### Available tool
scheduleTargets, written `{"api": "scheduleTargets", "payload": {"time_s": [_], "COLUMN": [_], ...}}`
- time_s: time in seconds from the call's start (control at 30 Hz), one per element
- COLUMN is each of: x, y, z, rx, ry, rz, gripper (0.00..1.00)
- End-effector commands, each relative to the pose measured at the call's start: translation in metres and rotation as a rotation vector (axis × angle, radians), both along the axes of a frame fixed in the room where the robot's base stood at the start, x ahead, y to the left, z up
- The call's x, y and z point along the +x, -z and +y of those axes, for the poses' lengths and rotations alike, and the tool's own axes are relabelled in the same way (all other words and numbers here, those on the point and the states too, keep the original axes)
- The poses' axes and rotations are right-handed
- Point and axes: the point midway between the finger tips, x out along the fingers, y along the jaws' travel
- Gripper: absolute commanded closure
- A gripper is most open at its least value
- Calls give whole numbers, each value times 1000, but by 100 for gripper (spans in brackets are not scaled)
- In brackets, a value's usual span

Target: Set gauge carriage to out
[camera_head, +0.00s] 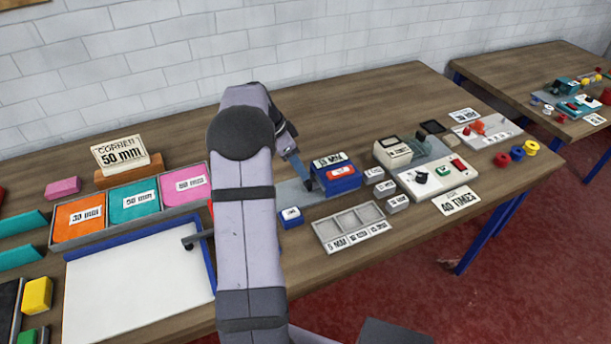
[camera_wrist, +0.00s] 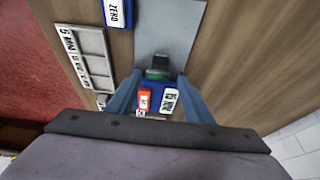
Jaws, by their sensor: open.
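A gauge stands mid-table, with a flat grey plate (camera_head: 310,195) and a blue body (camera_head: 345,184) bearing a red and a white label. The wrist view shows its plate (camera_wrist: 168,30) and blue body (camera_wrist: 153,88). A small dark block (camera_wrist: 160,61) with a green part beside it sits on the plate against the body; it looks like the gauge carriage, but I cannot read its setting. My gripper (camera_wrist: 160,76) is open, its blue-grey fingers on either side of the body's end by the green part. In the head view my gripper (camera_head: 301,172) is beside the body; contact is unclear.
A blue ZERO block (camera_wrist: 116,12) lies beside the plate. A grey compartment tray (camera_head: 352,227) is in front, and several small grey blocks (camera_head: 385,188) stand right of the gauge. A pale control box (camera_head: 437,180) is farther right. Coloured bins (camera_head: 133,200) are left.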

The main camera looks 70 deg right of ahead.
Motion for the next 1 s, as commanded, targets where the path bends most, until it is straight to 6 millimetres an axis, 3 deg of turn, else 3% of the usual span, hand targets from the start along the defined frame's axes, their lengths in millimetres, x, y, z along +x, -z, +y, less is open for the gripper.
{"api": "scheduleTargets", "payload": {"time_s": [0.53,1.0], "x": [-16,-18], "y": [55,65], "z": [-15,-18], "rx": [4,2], "ry": [-3,-3], "rz": [2,0], "gripper": [53,55]}}
